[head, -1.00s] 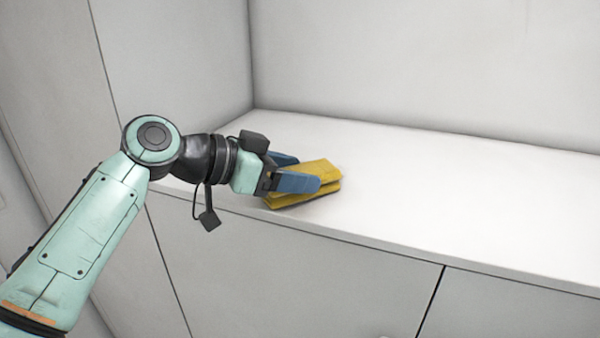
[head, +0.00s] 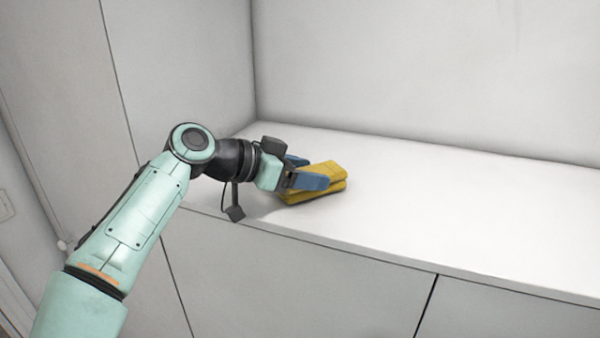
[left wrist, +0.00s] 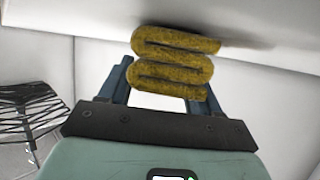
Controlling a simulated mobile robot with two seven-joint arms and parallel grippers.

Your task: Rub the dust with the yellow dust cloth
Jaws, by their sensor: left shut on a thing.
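The yellow dust cloth (head: 328,170) is folded in layers and sits between the blue fingers of my left gripper (head: 308,175). The gripper is shut on it, just above or on the white counter top (head: 430,200); I cannot tell whether it touches. In the left wrist view the folded edge of the cloth (left wrist: 175,62) shows as an S shape between the fingers (left wrist: 160,88), close to the white surface. A faint dark smudge beside the cloth in that view may be dust or shadow. My right gripper is not in view.
A white wall (head: 430,70) stands behind the counter and a side panel (head: 180,70) closes its left end. Cabinet doors (head: 300,270) lie below the front edge. The counter to the right is clear. A dark slatted object (left wrist: 30,115) shows in the left wrist view.

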